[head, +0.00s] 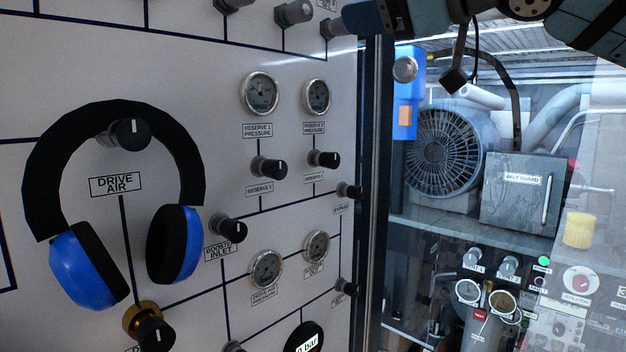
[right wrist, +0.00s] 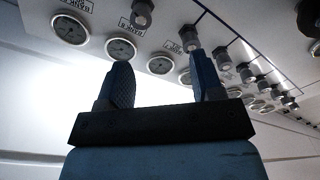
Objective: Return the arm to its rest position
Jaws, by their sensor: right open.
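My right arm crosses the top right of the head view, in front of the panel's right edge and the glazed bay. In the right wrist view my right gripper (right wrist: 165,78) has its two blue fingers spread apart, with nothing between them. Knobs and gauges of the panel show beyond the fingertips, and I see no clear contact with them. In the head view the fill panel (head: 215,70) is pale, with dark flow lines, gauges and black knobs. My left gripper is not in view.
Blue and black ear defenders (head: 82,265) hang around the drive air knob (head: 130,132) at left. A dark post (head: 372,200) edges the panel. Behind glass are a fan machine (head: 440,150) and a belt guard box (head: 525,192). Several knobs (head: 293,14) protrude near the arm.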

